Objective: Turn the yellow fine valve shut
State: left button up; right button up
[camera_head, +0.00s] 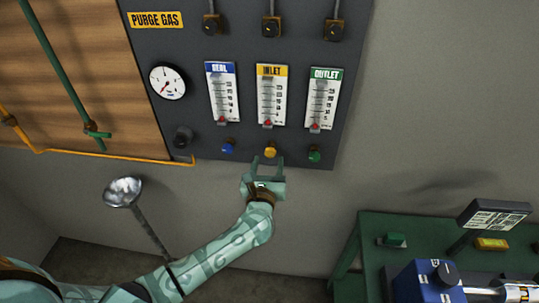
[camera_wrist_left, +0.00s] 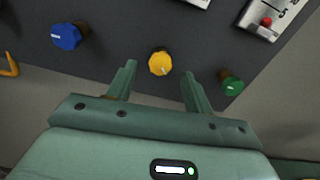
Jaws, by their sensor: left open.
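The yellow fine valve (camera_head: 270,151) is a small round knob at the lower edge of the dark purge gas panel, under the inlet flow tube (camera_head: 271,97). It also shows in the left wrist view (camera_wrist_left: 160,63), with a pale mark on its face. My left gripper (camera_head: 268,161) is just below the yellow knob. In the left wrist view its two fingers (camera_wrist_left: 158,77) are apart, one on each side of the knob's line, with the knob just beyond the tips. Nothing is between the fingers. My right gripper is not in view.
A blue knob (camera_head: 228,146) is left of the yellow one and a green knob (camera_head: 314,154) is right, close to the fingers. A black knob (camera_head: 183,137) and orange pipe (camera_head: 110,155) are further left. A green bench (camera_head: 375,232) with equipment stands at lower right.

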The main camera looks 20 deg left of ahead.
aim_at(270, 155)
pick_arm(q)
jog(key=shift+x, duration=1.7)
jog(key=c, duration=1)
